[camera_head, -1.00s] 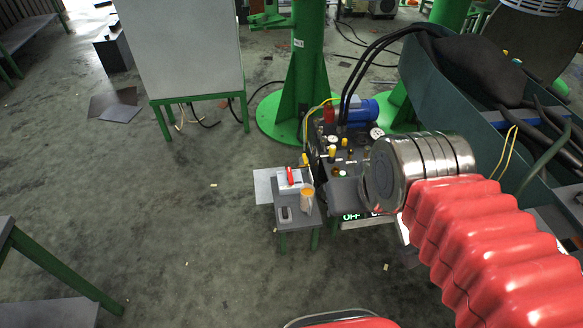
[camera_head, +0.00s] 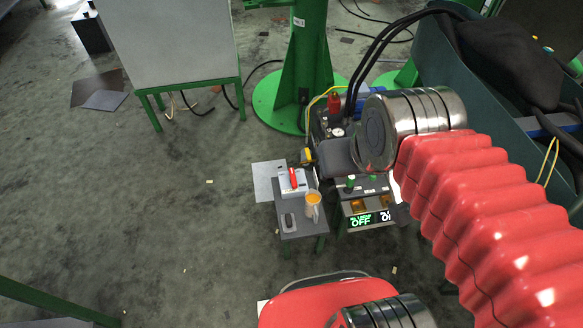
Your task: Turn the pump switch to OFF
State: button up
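The control box (camera_head: 352,238) stands low in the middle, beside a small grey table. Its green-lit display (camera_head: 361,221) reads OFF, with smaller text above that I cannot read for sure. A second display (camera_head: 385,215) to its right is white and cut off. Orange-tinted windows or switches (camera_head: 358,203) sit above the displays. Green knobs (camera_head: 350,183) are on top; I cannot tell which control is the pump switch or how it is set. My red-sleeved arm crosses from the right, its metal joint above the box. My gripper's fingers are not visible.
The grey table (camera_head: 300,227) holds an orange-filled mug (camera_head: 312,202), a red-and-white device (camera_head: 293,181) and a small grey object (camera_head: 289,222). A green column (camera_head: 305,65) stands behind. Floor to the left is open.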

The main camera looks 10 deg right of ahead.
aim_at(292, 172)
jog(key=i, duration=0.45)
jog(key=k, duration=1.35)
jog(key=u, duration=0.5)
jog(key=i, duration=1.6)
jog(key=z, duration=0.5)
